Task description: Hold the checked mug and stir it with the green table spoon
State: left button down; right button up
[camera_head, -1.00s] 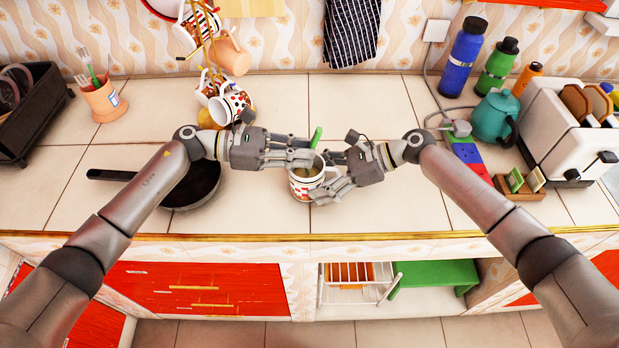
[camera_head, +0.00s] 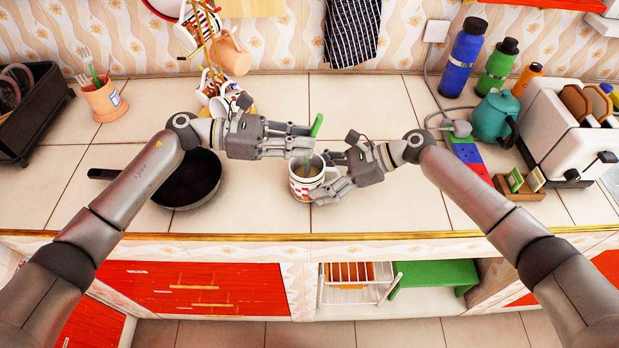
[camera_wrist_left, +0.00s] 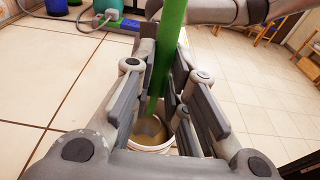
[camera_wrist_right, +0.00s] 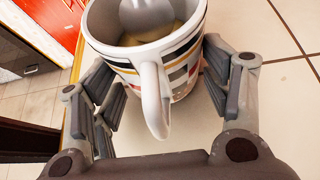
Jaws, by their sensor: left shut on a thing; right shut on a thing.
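The checked mug (camera_head: 301,187) stands upright on the counter, white with red and dark checks; brown liquid shows inside it in the right wrist view (camera_wrist_right: 124,68). My right gripper (camera_head: 330,182) is shut on the mug from the right, its fingers around the handle side. My left gripper (camera_head: 306,142) is above the mug, shut on the green table spoon (camera_head: 317,124). The spoon's green handle (camera_wrist_left: 166,60) passes between the fingers in the left wrist view, and its lower end reaches down into the mug. The spoon tip's depth in the liquid is unclear.
A dark frying pan (camera_head: 190,182) lies under my left arm. A mug stand (camera_head: 208,45) with hanging mugs rises behind my left gripper. Bottles, a teal kettle (camera_head: 493,120) and a toaster (camera_head: 570,125) are at the right. The counter in front of the wall is mostly clear.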

aim_at(317, 117)
pick_arm(q)
notch_tip(317, 117, up, 7)
jog(key=shift+r, duration=0.2)
dwell(0.6)
pick_arm(e)
jog(key=o, duration=1.1)
jog(key=shift+d, duration=0.1)
jog(key=v, duration=1.2)
pick_arm(q)
jog(key=shift+s+f, duration=0.1)
jog(key=shift+f, duration=0.05)
pick_arm(e)
jog(key=shift+f, duration=0.1)
